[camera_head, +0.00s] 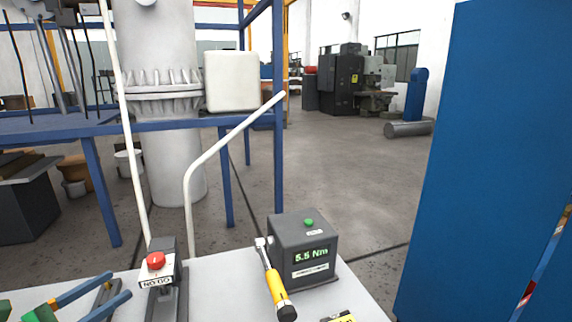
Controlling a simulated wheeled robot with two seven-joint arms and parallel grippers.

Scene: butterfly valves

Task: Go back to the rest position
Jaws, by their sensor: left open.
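The rest of the left arm is out of frame. My right gripper is not in view. A yellow-handled torque wrench (274,284) lies on the table by the dark torque tester (302,246), which reads 5.5 Nm and has a green button.
Blue levers (83,290) and green parts stand at the bottom left of the pale table (218,286). White pipes (213,153) rise behind it. A large blue panel (478,160) blocks the right side. A blue frame with a grey column stands at the left. Open floor (350,170) lies beyond.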

